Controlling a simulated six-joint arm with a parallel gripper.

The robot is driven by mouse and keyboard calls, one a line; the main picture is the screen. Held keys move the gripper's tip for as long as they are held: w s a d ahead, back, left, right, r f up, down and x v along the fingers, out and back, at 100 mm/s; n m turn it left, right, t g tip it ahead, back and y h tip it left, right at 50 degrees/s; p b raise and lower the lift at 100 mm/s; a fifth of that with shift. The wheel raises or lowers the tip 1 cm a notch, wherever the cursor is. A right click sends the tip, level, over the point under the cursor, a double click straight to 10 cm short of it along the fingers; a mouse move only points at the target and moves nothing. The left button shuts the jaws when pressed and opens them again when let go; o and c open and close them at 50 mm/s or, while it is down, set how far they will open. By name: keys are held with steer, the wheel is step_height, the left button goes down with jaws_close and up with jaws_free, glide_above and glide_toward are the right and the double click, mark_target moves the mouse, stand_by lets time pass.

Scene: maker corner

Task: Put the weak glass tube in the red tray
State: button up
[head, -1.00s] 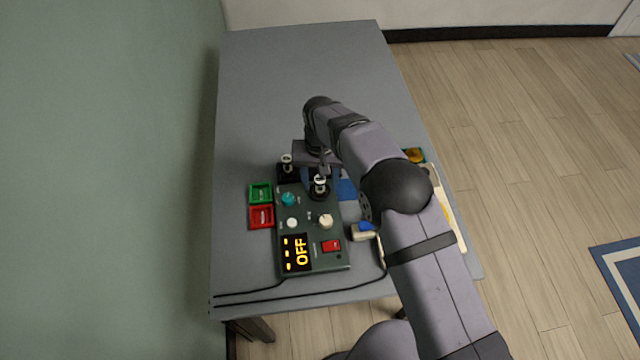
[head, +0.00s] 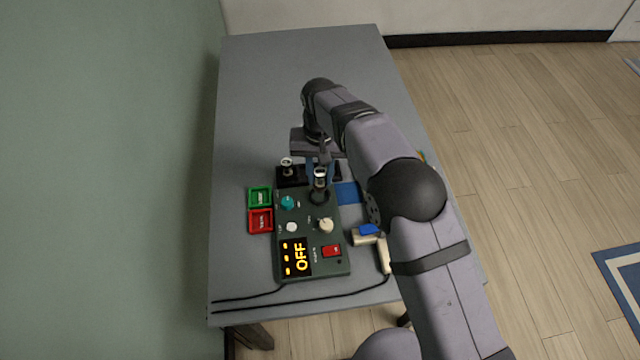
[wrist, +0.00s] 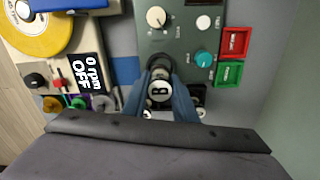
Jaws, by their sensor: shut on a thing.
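My gripper (head: 321,172) is shut on a glass tube (head: 320,181) with a dark base, upright over the round socket on the tester (head: 315,262). In the wrist view, its top shows the letter B (wrist: 159,90) between my fingers (wrist: 160,98). A second tube (head: 287,166) stands in a black rack (head: 291,182) behind the tester. The red tray (head: 261,227) lies left of the tester, in front of the green tray (head: 259,190). Both trays also show in the wrist view, red (wrist: 235,42) and green (wrist: 229,74); no tube is visible in either.
The tester carries a teal knob (head: 287,202), a cream knob (head: 326,225), a red switch (head: 331,249) and a display reading OFF. A blue pad (head: 347,193) and a second device with a yellow disc (wrist: 45,30) lie right of it. The far table is clear.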

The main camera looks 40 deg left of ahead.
mark_target(318, 172)
step_height(318, 172, up, 5)
steer(key=shift+b, duration=0.4)
steer(key=shift+s+a+r, duration=0.15)
steer(key=shift+r, duration=0.1)
steer(key=s+a+f+n+p, duration=0.1)
steer(key=s+a+f+p, duration=0.1)
steer(key=s+a, duration=0.2)
steer(key=s+a+f+n+p, duration=0.2)
steer(key=s+a+f+p, duration=0.1)
steer(key=s, duration=0.7)
steer(key=shift+a+f+p, duration=0.2)
steer(key=shift+a+p, duration=0.1)
steer(key=shift+a, duration=0.5)
steer(key=shift+s, duration=0.1)
steer(key=shift+f, duration=0.1)
steer(key=shift+f+b, duration=2.05)
steer(key=shift+f, duration=1.1)
steer(key=shift+f+b, duration=0.45)
steer(key=shift+f, duration=0.05)
